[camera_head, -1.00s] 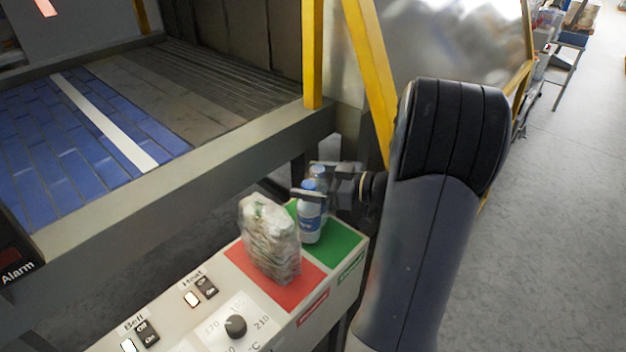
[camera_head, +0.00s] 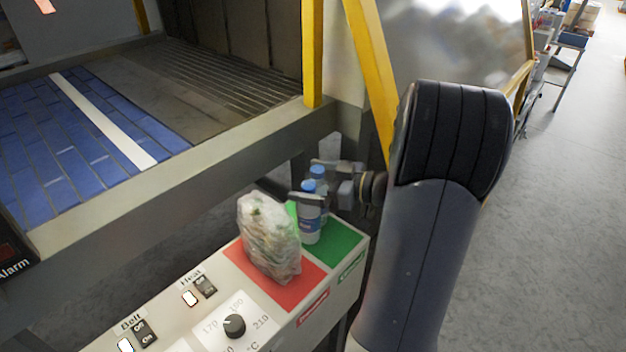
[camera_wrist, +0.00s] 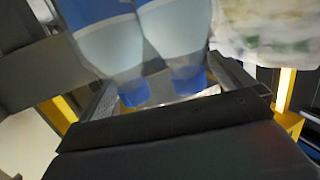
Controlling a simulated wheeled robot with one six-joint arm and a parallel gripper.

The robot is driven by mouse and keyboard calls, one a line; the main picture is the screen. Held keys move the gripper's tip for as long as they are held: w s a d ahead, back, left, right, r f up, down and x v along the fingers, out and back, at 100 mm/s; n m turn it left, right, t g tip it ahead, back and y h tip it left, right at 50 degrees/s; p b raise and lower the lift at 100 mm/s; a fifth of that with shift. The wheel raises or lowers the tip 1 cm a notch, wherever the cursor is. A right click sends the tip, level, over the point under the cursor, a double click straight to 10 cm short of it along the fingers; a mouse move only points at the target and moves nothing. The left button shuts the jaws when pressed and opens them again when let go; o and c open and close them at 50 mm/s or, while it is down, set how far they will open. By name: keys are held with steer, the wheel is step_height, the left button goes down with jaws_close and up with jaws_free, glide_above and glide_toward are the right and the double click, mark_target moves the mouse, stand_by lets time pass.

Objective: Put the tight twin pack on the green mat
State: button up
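The twin pack (camera_head: 311,226) is two clear water bottles with blue caps and blue labels, side by side. It stands upright on the green mat (camera_head: 343,243), close to the mat's border with the red one. My gripper (camera_head: 318,183) reaches in from the right at the height of the bottle necks, one finger on each side of the pack. In the wrist view the bottles (camera_wrist: 180,45) lie between the fingers, which look parted, with a small gap beside the caps. The lower part of the rear bottle is hidden by the front one.
A clear bag with pale and green contents (camera_head: 268,238) stands on the red mat (camera_head: 290,288), close to the pack's left. A panel with switches and a dial (camera_head: 234,326) lies in front. The machine's frame and yellow posts (camera_head: 312,55) rise behind.

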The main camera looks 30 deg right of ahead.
steer(key=shift+s+f, duration=0.1)
steer(key=shift+s+d, duration=0.15)
steer(key=shift+d, duration=0.05)
steer(key=b+v, duration=0.3)
steer(key=v, duration=0.7)
steer(key=shift+s+d, duration=0.1)
steer(key=b+v, duration=0.2)
steer(key=v, duration=0.6)
steer(key=shift+b, duration=0.3)
step_height(320, 180, up, 10)
steer(key=s+d+p, duration=0.1)
steer(key=s+p, duration=0.1)
steer(key=p, duration=0.2)
steer(key=shift+s, duration=0.4)
stand_by(0.3)
